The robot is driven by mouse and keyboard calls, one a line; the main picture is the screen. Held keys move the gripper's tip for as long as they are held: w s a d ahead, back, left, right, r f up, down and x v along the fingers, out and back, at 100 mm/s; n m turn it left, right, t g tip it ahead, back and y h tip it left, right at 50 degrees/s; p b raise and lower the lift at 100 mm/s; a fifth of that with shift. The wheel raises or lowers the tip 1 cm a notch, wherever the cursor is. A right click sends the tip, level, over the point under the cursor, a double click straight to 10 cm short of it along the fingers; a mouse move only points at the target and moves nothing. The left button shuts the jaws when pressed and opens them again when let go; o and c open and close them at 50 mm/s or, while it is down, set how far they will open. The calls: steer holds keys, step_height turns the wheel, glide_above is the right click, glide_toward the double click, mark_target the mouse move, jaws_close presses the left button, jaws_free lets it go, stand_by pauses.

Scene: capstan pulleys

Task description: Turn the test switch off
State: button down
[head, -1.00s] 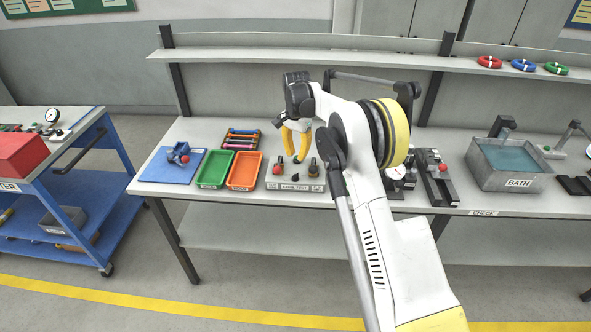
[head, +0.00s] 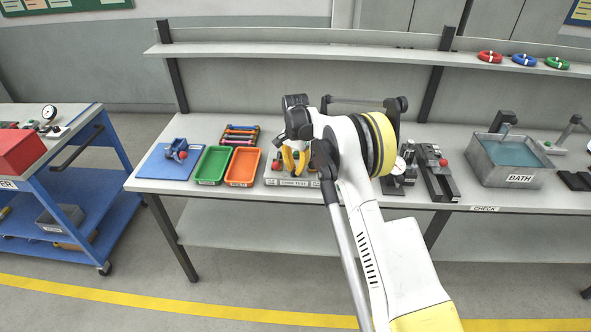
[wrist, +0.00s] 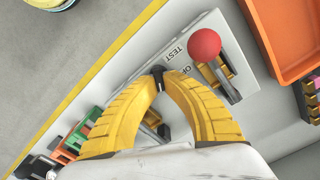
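The test switch panel (wrist: 212,30) is a pale plate on the bench, lettered TEST with a partly hidden "OF" below it in the wrist view. In the head view this switch box (head: 275,182) stands right of the orange tray, partly behind my gripper. My gripper (wrist: 161,79) has yellow curved fingers, with tips close together down at the plate. A small dark lever (wrist: 158,72) shows at the fingertips; whether they touch or grip it is unclear. A red ball lever (wrist: 205,44) stands beside the right finger. My gripper also shows over the box in the head view (head: 294,170).
An orange tray (head: 243,166) and a green tray (head: 212,165) lie left of the switch box. A blue board (head: 156,168) holds a small vise. A gauge stand (head: 401,172) stands to the right, close to my arm. Free floor lies in front of the bench.

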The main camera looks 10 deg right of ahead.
steer(key=shift+n, duration=0.4)
steer(key=n, duration=0.2)
steer(key=n+b, duration=0.1)
steer(key=n, duration=0.2)
steer(key=shift+w+a+n, duration=0.1)
steer(key=shift+a+n, duration=0.1)
steer(key=shift+n, duration=0.1)
steer(key=n+b, duration=0.1)
steer(key=n, duration=0.4)
steer(key=shift+a, duration=0.15)
steer(key=shift+n, duration=0.4)
steer(key=c, duration=1.8)
jaws_free()
step_height(320, 180, up, 12)
